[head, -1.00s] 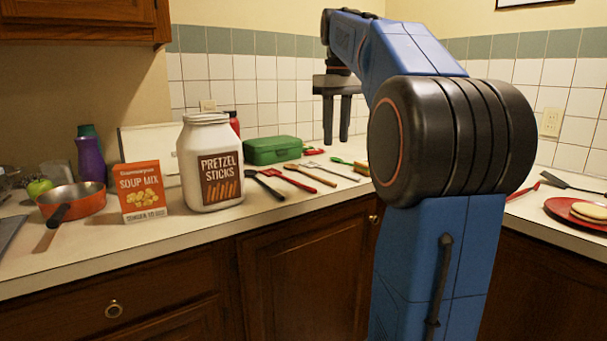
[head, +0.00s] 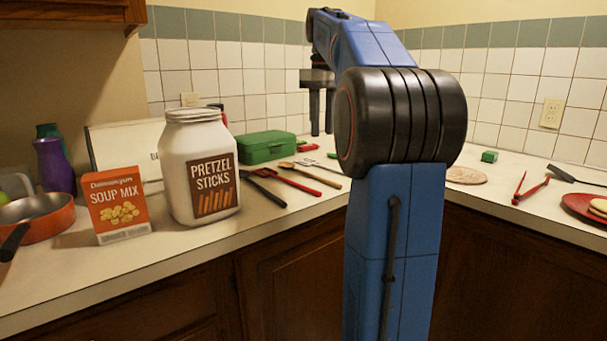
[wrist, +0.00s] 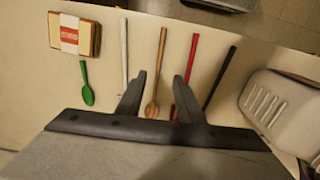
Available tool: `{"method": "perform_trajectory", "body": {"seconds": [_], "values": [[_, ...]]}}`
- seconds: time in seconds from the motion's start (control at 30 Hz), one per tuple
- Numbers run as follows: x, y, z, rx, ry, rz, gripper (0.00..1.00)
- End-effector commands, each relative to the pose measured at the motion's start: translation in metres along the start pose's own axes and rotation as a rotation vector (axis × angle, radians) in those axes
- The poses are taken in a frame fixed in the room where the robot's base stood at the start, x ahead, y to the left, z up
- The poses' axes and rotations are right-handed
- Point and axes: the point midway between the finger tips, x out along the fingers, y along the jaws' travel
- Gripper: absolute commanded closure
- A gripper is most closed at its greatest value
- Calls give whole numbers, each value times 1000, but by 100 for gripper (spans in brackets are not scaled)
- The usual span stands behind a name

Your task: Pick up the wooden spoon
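The wooden spoon (wrist: 157,70) lies on the counter in the wrist view, its bowl toward the bottom and its handle pointing up. In the head view the wooden spoon (head: 316,175) lies among other utensils. My gripper (wrist: 159,79) is open and empty, with the spoon showing between its two fingers. In the head view my gripper (head: 322,128) points down above the back of the counter, its fingers apart. The wrist view shows the whole spoon, partly close to the left finger.
A red utensil (wrist: 186,75) and a black one (wrist: 219,78) lie right of the spoon; a white one (wrist: 125,60) and a green spoon (wrist: 86,84) lie left. In the head view, a green box (head: 265,148) and pretzel jar (head: 198,170) stand left.

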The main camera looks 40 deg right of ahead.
Motion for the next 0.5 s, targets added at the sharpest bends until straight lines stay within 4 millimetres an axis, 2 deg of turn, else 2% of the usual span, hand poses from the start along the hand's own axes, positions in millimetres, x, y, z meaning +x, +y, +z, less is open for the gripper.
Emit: {"method": "perform_trajectory", "body": {"seconds": [0.3, 0.5], "values": [[57, 0, 0, 0, -2, -1, 66], [79, 0, 0, 0, 0, 0, 66]]}}
